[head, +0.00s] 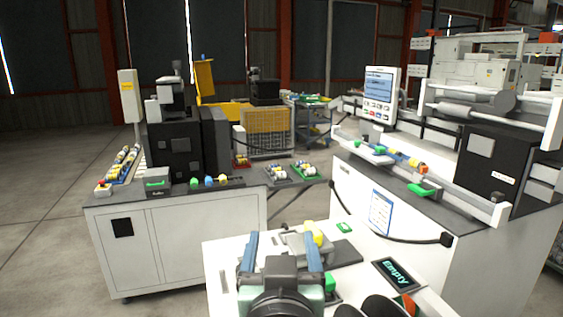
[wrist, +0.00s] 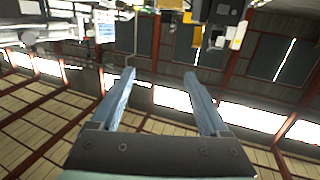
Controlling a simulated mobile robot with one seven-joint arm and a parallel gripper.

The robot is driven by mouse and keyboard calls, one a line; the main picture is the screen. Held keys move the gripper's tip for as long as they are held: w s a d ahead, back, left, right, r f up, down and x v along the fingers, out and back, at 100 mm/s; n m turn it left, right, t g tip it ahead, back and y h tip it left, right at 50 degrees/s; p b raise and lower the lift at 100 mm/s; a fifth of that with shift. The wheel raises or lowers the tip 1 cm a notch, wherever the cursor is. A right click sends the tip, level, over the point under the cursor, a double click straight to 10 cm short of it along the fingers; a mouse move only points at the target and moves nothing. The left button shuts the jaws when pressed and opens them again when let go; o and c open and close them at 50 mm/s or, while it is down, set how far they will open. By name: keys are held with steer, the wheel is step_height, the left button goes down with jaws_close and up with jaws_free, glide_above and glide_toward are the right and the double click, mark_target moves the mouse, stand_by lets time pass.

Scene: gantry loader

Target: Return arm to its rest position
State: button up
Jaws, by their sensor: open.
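My gripper (head: 281,238) is at the bottom middle of the head view, with its two blue fingers spread apart. It is in front of or above a white-topped table (head: 226,258); I cannot tell the exact gap. In the wrist view my gripper (wrist: 159,76) is open with nothing between its fingers. That view is upside down, with the roof and bright windows low in the picture and the machines along the top edge. Beyond the fingers in the head view are a grey block and a yellow part (head: 318,238).
A dark "Empty" sign (head: 396,273) lies on the white table at right. A white cabinet (head: 180,245) with a black machine (head: 175,150) stands at left. At right is a white machine with a screen (head: 379,85) and a rail. Open floor lies at far left.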

steer(key=s+r+t+b, duration=0.1)
steer(key=s+r+t, duration=0.4)
steer(key=r, duration=0.6)
steer(key=s+r+t+b, duration=0.1)
steer(key=s+r+t, duration=0.4)
steer(key=s+r, duration=0.3)
step_height(320, 180, up, 5)
steer(key=shift+f, duration=0.2)
